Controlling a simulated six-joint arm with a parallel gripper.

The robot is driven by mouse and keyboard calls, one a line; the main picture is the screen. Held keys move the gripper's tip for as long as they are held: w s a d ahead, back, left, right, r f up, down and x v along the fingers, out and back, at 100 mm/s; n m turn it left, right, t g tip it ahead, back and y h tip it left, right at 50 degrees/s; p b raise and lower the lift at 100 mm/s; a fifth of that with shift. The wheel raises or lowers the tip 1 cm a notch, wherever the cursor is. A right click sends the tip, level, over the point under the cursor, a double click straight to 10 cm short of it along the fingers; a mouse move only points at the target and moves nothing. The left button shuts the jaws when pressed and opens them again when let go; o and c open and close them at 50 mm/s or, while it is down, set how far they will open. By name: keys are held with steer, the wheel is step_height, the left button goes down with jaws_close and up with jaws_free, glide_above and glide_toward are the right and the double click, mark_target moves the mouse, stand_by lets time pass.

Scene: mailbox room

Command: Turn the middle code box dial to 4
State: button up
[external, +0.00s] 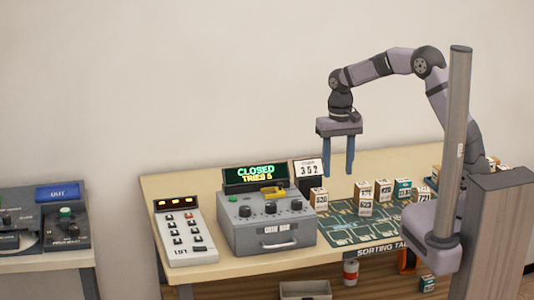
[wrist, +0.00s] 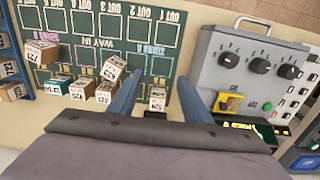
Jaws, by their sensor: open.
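The grey code box (external: 266,238) sits on the table with three black dials in a row. Its middle dial (external: 270,207) shows in the external view, and the same dial is right of centre in the wrist view (wrist: 260,63). Its pointer setting is too small to read. The display (external: 255,176) behind the box reads "CLOSED" and "TRIES 5". My gripper (external: 338,174) is open and empty, fingers pointing down, above and to the right of the box. In the wrist view my gripper (wrist: 160,76) is over the sorting mat, apart from the dials.
A card reading 352 (external: 308,170) stands behind the box. A yellow part (external: 273,191) and a green button (external: 232,198) are on the box top. Several small numbered boxes stand on the green mat (external: 345,234) to the right. A keypad panel (external: 184,231) is to the left.

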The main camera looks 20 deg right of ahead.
steer(key=a, duration=1.3)
steer(key=p, duration=0.1)
glide_above(271, 205)
steer(key=shift+r, duration=0.45)
steer(key=shift+w+f+p, duration=0.1)
steer(key=shift+f+p, duration=1.35)
steer(key=shift+f, duration=2.2)
steer(key=c, duration=1.1)
